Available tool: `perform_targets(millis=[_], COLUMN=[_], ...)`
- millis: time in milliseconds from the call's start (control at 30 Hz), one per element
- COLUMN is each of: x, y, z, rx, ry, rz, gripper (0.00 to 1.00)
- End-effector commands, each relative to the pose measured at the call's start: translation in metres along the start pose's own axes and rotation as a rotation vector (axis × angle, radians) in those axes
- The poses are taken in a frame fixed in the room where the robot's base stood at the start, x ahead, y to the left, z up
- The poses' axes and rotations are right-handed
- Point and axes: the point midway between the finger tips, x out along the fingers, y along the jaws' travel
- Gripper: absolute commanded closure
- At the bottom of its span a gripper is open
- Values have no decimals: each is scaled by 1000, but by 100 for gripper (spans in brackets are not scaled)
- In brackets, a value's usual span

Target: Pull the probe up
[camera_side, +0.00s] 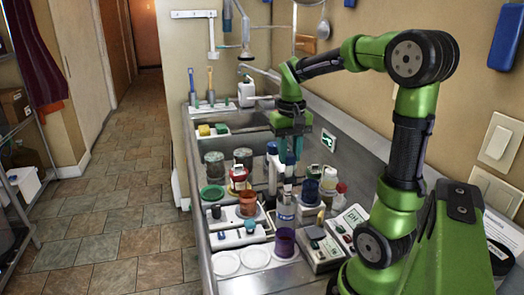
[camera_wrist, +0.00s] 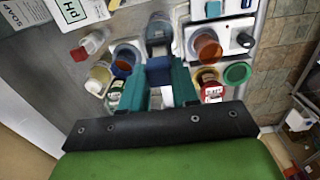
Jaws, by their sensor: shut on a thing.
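My gripper (camera_side: 290,150) points down over the crowded counter, its teal fingers shut on a blue-topped probe (camera_side: 290,160). In the wrist view the blue probe handle (camera_wrist: 160,70) lies between the two fingers of my gripper (camera_wrist: 159,84). The probe is roughly upright in the side view, above a clear container with a blue label (camera_side: 285,208). I cannot tell whether its lower tip is inside that container.
An orange cup (camera_side: 248,203), a purple cup (camera_side: 285,242) and a red-labelled jar (camera_side: 238,180) stand close by. A pH meter (camera_side: 348,222) is at the right. White round plates (camera_side: 226,263) lie in front. Bottles crowd both sides of my gripper; the space above is clearer.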

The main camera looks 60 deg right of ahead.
Motion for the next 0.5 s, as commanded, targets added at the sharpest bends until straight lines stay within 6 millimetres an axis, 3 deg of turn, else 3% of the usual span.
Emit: perform_targets(millis=[33,167,467,500], x=[-12,-28,-34,-34], y=[-1,0,0,0], z=[-1,-1,0,0], rx=[0,-1,2,3], ry=[8,6,8,9], rz=[-2,-1,-3,-4], gripper=[100,100,100,70])
